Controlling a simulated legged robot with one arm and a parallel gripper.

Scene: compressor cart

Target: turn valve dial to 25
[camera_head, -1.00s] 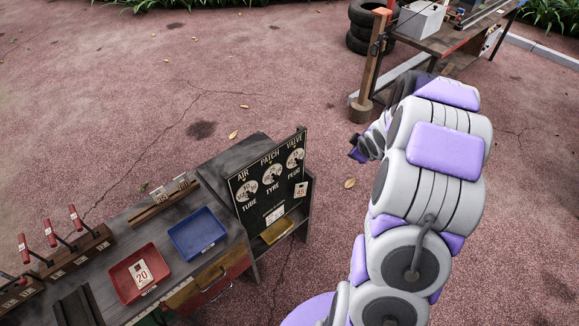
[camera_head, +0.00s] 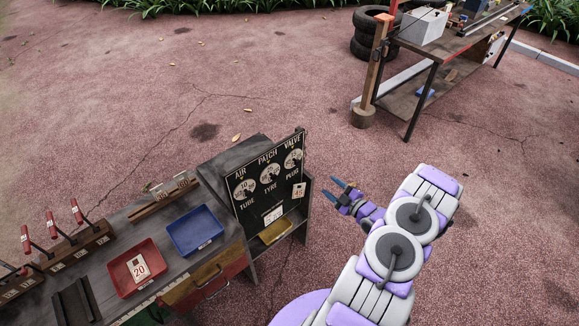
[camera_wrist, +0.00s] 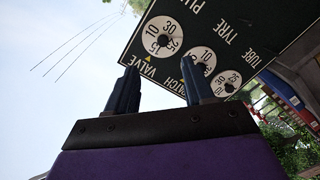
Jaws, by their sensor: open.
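The valve dial (camera_head: 293,159) is a white disc with a dark centre knob, at the right end of a black upright panel (camera_head: 259,202). In the wrist view the valve dial (camera_wrist: 162,36) shows 10, 30, 25 and 15 around its knob. The 15 looks nearest the small yellow triangle (camera_wrist: 148,57) by the word VALVE. My gripper (camera_head: 335,190) is open and empty, to the right of the panel and apart from it. In the wrist view my gripper's fingers (camera_wrist: 158,68) stand apart below the valve dial in the picture.
Patch (camera_head: 270,173) and air (camera_head: 244,189) dials sit beside it on the panel. The bench holds a blue tray (camera_head: 196,231), a red tray (camera_head: 127,281) and red-handled levers (camera_head: 53,226). Another table (camera_head: 455,45) stands at the back right. The ground between is clear.

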